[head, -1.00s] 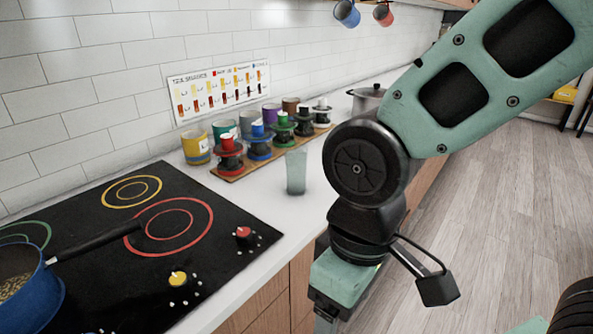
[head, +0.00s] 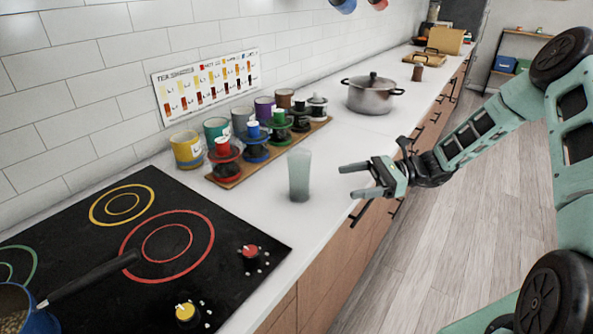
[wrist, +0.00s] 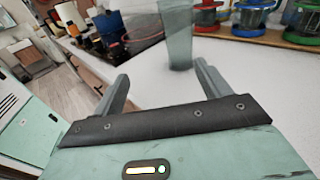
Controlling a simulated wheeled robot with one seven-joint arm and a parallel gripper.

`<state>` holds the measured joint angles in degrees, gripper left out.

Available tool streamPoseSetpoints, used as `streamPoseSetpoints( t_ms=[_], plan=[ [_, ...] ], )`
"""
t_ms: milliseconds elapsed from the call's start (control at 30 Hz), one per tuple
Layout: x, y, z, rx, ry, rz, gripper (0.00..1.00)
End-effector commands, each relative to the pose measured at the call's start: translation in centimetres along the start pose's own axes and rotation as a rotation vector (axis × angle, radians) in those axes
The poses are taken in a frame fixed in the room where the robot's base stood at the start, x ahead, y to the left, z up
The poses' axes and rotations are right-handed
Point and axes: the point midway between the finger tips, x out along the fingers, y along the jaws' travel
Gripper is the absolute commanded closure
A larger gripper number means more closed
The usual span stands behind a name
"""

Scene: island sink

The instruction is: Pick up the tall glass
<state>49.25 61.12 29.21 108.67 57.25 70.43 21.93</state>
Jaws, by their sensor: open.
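The tall glass (head: 299,176) is a greenish, see-through tumbler. It stands upright on the white counter, near the front edge, to the right of the stove. My gripper (head: 346,181) is open and empty, to the right of the glass in the head view, with its fingers pointing toward it. In the wrist view the glass (wrist: 178,35) stands beyond the fingertips of my gripper (wrist: 162,82), with a strip of counter between them. The top of the glass is cut off there.
A wooden tray (head: 228,183) with several coloured tea holders and cups stands behind the glass. A black stove (head: 215,268) with a pan is at left. A steel pot (head: 371,97) stands farther back. The counter around the glass is clear.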

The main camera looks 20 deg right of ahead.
Motion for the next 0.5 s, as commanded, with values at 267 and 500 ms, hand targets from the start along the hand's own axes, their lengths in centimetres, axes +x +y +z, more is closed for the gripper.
streamPoseSetpoints(
  t_ms=[267, 500],
  plan=[
    [-0.8, -1.5, -0.2, 0.048, -0.069, -0.090, 0.24],
    [4.1, -1.9, 0.1, 0.046, -0.066, -0.086, 0.24]
  ],
)
